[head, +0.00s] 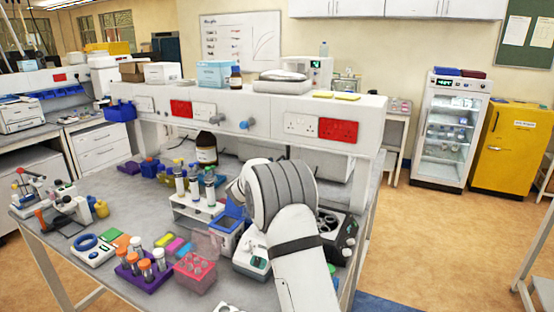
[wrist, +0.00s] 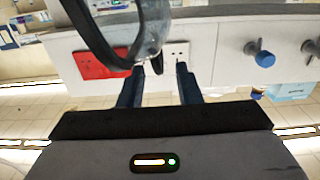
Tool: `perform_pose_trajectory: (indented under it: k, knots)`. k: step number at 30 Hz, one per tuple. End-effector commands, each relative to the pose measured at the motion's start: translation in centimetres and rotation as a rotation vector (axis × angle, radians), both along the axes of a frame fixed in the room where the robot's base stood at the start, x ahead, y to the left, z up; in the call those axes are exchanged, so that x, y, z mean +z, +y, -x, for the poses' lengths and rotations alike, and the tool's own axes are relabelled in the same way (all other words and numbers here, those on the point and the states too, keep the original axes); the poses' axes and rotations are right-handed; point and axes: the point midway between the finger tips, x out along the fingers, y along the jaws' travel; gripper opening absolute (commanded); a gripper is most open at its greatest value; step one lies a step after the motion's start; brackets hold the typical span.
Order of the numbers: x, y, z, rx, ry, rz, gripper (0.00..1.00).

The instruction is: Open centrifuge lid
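The centrifuge (head: 343,238) is a dark-topped box with controls on its right side, at the right end of the bench. My arm covers its left part in the head view, but some of its round interior shows. In the wrist view, a clear, curved piece with a thick dark rim (wrist: 88,32) looks like its lid. A small dark tab (wrist: 157,65) hangs from it. My gripper (wrist: 158,72) is open, its two fingers well apart on either side of the tab, with no clear contact.
A blue-topped container (head: 226,236) and a white instrument (head: 251,262) stand left of the centrifuge, close to my arm. A white tube rack (head: 197,208) and a pink rack (head: 194,272) are further left. The raised shelf (head: 270,103) with sockets runs behind.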

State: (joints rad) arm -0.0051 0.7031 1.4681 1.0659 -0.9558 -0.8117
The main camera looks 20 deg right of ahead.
Motion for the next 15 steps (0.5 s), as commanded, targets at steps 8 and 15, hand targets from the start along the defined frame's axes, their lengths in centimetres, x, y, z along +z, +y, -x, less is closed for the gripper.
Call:
perform_pose_trajectory:
  k: [8, 15]
  knots:
    - [0.0, -1.6, -1.5, 0.0, 0.001, -0.001, 0.31]
    - [0.0, -1.6, -1.5, 0.0, 0.0, 0.0, 0.29]
